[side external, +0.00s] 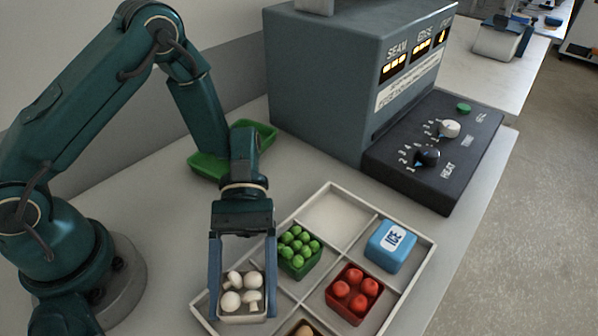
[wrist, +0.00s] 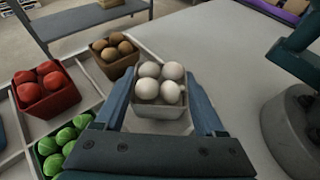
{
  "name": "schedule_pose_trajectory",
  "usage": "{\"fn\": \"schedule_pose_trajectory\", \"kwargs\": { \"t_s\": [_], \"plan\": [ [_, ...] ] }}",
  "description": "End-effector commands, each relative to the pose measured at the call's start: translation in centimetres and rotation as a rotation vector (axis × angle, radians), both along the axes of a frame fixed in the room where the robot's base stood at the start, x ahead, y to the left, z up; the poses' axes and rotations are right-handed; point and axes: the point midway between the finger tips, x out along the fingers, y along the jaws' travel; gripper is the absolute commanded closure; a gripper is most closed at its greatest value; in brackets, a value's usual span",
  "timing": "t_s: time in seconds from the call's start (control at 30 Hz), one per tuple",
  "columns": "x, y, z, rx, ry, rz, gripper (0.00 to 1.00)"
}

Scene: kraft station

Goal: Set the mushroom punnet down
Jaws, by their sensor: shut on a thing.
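The mushroom punnet (side external: 243,318), a pale box of white mushrooms, is between the two blue fingers of my gripper (side external: 243,304). In the wrist view the punnet (wrist: 160,111) sits upright between the fingertips (wrist: 160,98), which are shut on its sides. It is at the front left compartment of the white divided tray (side external: 411,293), beside the green punnet (side external: 300,250). I cannot tell whether its base touches the tray floor; the fingers and the punnet hide the floor below it.
A red punnet (side external: 355,293), a brown-filled punnet (side external: 303,329) and a blue ICE box (side external: 390,245) occupy other compartments. The back left compartment (side external: 336,212) is empty. A green tray (side external: 255,131) lies behind my arm. A grey machine (side external: 330,90) with a dark control panel (side external: 433,160) stands behind.

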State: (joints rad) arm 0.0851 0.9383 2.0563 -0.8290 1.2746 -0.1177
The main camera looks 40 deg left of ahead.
Motion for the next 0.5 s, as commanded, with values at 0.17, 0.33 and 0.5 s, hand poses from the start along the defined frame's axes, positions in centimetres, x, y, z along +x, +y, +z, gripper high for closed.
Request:
{"fn": "schedule_pose_trajectory", "kwargs": {
  "t_s": [0.17,0.33,0.5],
  "plan": [
    [0.0,0.0,-1.19,0.0,0.0,0.0,0.83],
    [0.03,0.0,-1.18,0.0,-0.002,0.001,0.83],
    [0.02,0.01,-1.43,0.0,0.0,0.0,0.83]
  ]
}}
